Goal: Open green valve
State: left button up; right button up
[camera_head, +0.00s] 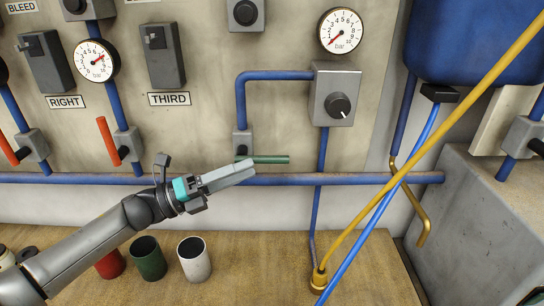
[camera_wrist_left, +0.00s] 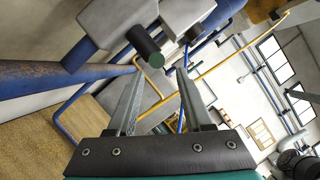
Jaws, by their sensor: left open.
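The green valve handle (camera_head: 265,159) is a horizontal bar pointing right from a grey valve body (camera_head: 242,143) on the blue pipework. In the left wrist view the green handle (camera_wrist_left: 145,46) shows nearly end-on, beyond the fingers and up-left of the gap. My left gripper (camera_head: 248,170) is just below and in front of the handle in the head view. It is open and empty, its two fingers apart in the left wrist view (camera_wrist_left: 160,75). It does not appear to touch the handle. My right gripper is not in view.
A blue horizontal pipe (camera_head: 330,180) runs behind my gripper. Two red handles (camera_head: 108,140) are further left. A yellow hose (camera_head: 440,137) and a blue hose (camera_head: 385,203) cross at right. Red, green (camera_head: 149,258) and white (camera_head: 194,259) cups stand on the bench below.

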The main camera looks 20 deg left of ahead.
aim_at(272, 159)
pick_arm(q)
jog(key=shift+p+x, duration=0.6)
jog(key=shift+x, duration=2.85)
grip_shut()
